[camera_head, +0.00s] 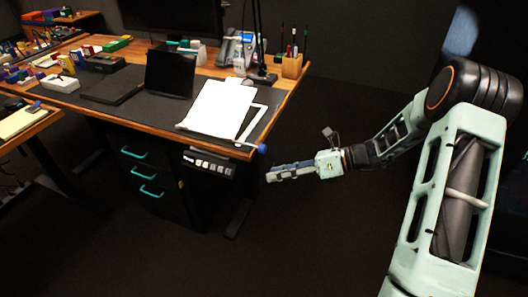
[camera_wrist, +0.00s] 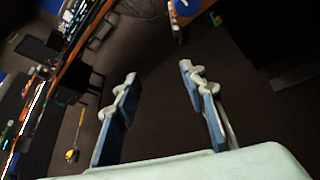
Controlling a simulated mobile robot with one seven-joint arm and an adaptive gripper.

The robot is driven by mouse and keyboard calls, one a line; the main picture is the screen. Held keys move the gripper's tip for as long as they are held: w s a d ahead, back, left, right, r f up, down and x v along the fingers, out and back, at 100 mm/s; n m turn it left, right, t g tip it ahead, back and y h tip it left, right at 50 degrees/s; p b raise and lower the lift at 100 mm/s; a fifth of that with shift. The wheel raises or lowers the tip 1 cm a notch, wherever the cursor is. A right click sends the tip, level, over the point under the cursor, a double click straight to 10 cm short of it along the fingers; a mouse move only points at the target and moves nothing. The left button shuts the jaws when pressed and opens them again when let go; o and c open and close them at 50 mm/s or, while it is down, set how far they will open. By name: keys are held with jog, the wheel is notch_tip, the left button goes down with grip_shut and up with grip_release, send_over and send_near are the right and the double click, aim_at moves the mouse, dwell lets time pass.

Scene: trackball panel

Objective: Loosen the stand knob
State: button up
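The blue stand knob (camera_head: 262,148) is at the end of a thin rod at the near right corner of the desk, by a stand holding white paper (camera_head: 218,106).
The wooden-edged desk (camera_head: 285,101) carries a dark laptop-like panel (camera_head: 170,73), a phone (camera_head: 240,47) and a pen holder (camera_head: 291,66). A button panel (camera_head: 208,163) hangs under its front edge, beside a drawer unit (camera_head: 150,172). The floor right of the desk is clear.

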aim_at(266, 149)
jog(key=w+d+r+m+t+y+b, duration=0.1)
jog(key=w+d+r+m+t+y, duration=0.15)
jog(key=w+d+m+t, duration=0.3)
jog(key=shift+y, duration=0.25)
jog(key=x, duration=0.3)
jog(key=b+x, duration=0.1)
jog(key=x, duration=0.3)
jog(key=b+x, duration=0.1)
jog(key=x, duration=0.2)
jog(key=shift+s+a+f, duration=0.1)
jog(key=shift+a+f, duration=0.25)
jog(key=shift+a, duration=0.1)
jog(key=shift+c, duration=0.2)
grip_shut()
